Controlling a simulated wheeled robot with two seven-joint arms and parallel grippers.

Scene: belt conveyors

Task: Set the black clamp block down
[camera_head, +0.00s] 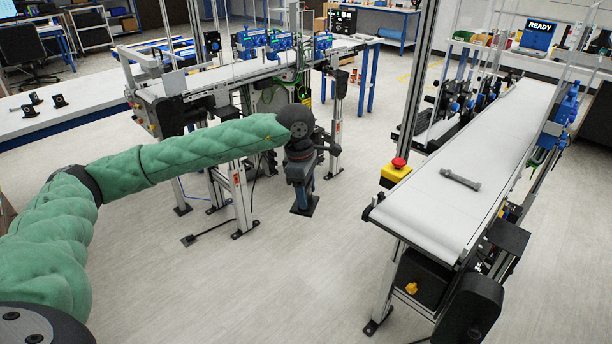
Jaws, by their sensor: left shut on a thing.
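My left gripper (304,198) hangs pointing down, left of the right-hand conveyor and in front of the rear one. It is shut on a small dark piece, which looks like the black clamp block (305,208), at its fingertips. The fingers hide part of the block. The block appears over open floor, apart from any belt or table. More black clamp blocks (59,101) stand on the white table (90,113) at the left. My right gripper is out of view.
A grey link-shaped part (460,179) lies on the right-hand conveyor belt (430,205). A red emergency-stop button (398,163) stands at that belt's left edge. The rear conveyor (225,76) carries blue units. The floor between the conveyors is clear.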

